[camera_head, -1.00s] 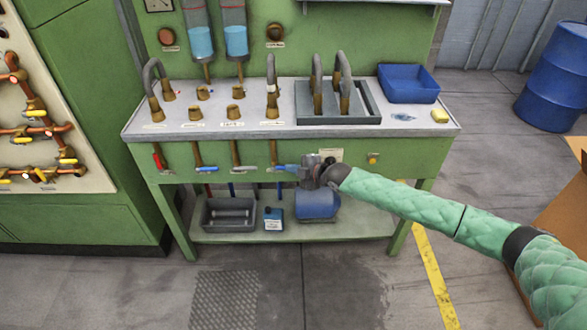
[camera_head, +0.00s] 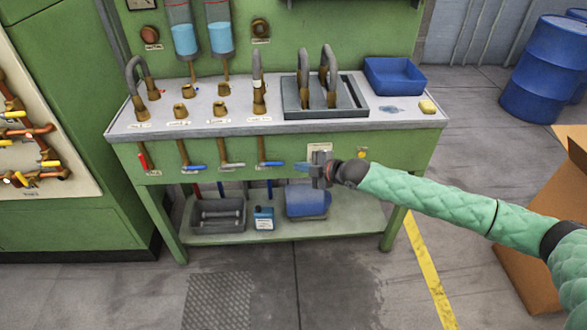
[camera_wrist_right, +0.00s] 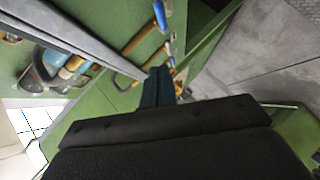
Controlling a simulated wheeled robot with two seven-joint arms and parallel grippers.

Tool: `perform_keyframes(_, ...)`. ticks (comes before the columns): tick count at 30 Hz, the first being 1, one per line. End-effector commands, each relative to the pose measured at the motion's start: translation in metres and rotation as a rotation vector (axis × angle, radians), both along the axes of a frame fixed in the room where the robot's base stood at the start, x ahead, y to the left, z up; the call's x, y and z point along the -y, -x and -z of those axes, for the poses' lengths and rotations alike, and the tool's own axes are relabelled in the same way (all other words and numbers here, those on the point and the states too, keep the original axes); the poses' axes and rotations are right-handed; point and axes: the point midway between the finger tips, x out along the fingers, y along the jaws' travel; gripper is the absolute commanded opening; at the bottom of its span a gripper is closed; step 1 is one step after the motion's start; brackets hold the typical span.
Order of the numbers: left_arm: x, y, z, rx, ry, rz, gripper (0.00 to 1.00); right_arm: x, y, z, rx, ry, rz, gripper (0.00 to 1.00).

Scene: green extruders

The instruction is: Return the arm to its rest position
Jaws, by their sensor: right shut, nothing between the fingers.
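My right arm comes in from the right in the head view, covered in a green sleeve. Its gripper (camera_head: 306,168) is in front of the green bench's front panel, a little right of the rightmost blue-handled valve (camera_head: 270,164). The gripper is shut and empty, and there is a visible gap between it and the valve handle. In the right wrist view the dark fingers (camera_wrist_right: 158,86) are together, pointing at the bench front with its valve handles. My left gripper is not in view.
The green bench has a grey top (camera_head: 215,117) with pipes and a blue tray (camera_head: 394,76). Its lower shelf (camera_head: 345,222) holds a blue cylinder (camera_head: 307,201) and a dark bin (camera_head: 218,216). A cardboard box (camera_head: 525,262) stands at the right under my arm. Floor before the bench is clear.

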Motion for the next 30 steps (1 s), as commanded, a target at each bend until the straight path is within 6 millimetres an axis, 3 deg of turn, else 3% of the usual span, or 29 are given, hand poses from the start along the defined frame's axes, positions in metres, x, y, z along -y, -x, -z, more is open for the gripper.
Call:
perform_keyframes(6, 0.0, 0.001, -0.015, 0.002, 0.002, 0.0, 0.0, 0.008, 0.007, -0.005, 0.0, 0.0, 0.0, 0.0)
perform_keyframes(14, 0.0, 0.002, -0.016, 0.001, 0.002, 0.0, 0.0, 0.009, 0.008, -0.005, -0.032, -0.022, 0.016, 0.0)
perform_keyframes(24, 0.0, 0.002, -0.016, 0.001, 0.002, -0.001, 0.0, 0.039, 0.011, 0.032, -0.286, 0.084, 0.231, 0.0)
perform_keyframes(30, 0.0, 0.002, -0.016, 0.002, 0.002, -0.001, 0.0, 0.061, -0.001, 0.008, -0.314, 0.135, 0.395, 0.0)
